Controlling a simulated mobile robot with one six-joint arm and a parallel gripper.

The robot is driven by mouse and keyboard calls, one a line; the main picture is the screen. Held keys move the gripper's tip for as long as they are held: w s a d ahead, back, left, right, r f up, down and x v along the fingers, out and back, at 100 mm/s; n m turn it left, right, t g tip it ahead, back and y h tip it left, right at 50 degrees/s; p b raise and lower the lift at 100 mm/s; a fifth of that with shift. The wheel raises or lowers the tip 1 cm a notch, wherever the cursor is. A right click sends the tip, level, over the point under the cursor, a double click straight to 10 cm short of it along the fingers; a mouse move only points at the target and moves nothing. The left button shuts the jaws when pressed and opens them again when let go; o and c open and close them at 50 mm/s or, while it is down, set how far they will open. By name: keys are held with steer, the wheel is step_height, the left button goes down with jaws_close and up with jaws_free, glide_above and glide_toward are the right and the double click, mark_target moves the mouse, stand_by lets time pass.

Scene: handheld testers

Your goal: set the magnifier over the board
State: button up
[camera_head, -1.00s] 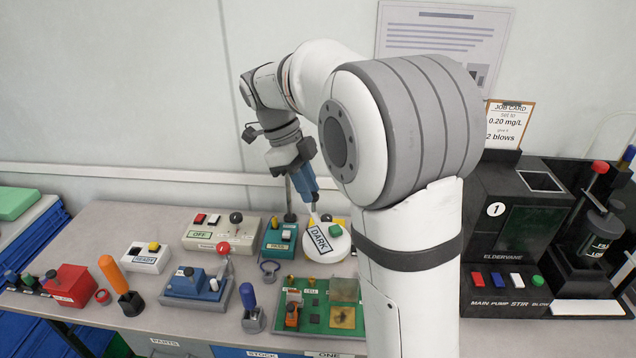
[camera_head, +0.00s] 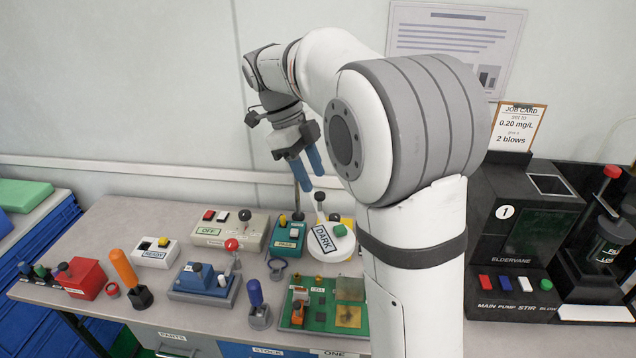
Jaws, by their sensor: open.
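The magnifier (camera_head: 345,251) appears to be the round white head with a "DARK" label, a green button and a short upright handle (camera_head: 320,206). A thin dark post (camera_head: 296,200) stands behind it. The green board (camera_head: 318,318), with small parts and gold squares, lies in front of the head. The head appears at the board's back side; I cannot tell whether it overhangs it. My gripper (camera_head: 314,183) is open and empty, its blue fingers above and slightly left of the handle, apart from it.
A teal box (camera_head: 284,248) and a grey box marked OFF (camera_head: 215,239) stand left of the head. A black tester (camera_head: 508,260) stands at right.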

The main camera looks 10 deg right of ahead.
steer(key=v, duration=0.4)
steer(key=s+d+f+n, duration=0.1)
steer(key=s+n, duration=0.2)
steer(key=n, duration=0.1)
steer(key=s+d+f+n+t+y, duration=0.1)
steer(key=s+n, duration=0.3)
steer(key=s+d+f+n+t+y+p, duration=0.1)
steer(key=s+n, duration=0.2)
steer(key=n, duration=0.1)
steer(key=shift+s+f+n, duration=0.2)
steer(key=shift+s+n, duration=0.1)
steer(key=shift+n, duration=0.1)
steer(key=s+f+n+t+y, duration=0.1)
steer(key=s+f+n+t, duration=0.2)
steer(key=s+f+n, duration=0.4)
steer(key=s+n, duration=0.3)
steer(key=n, duration=0.2)
steer(key=shift+s+d+f+n+y+p, duration=0.25)
steer(key=shift+s+d+n+y+p, duration=0.05)
steer(key=shift+s+d+p, duration=0.1)
stand_by(0.6)
steer(key=shift+c, duration=0.4)
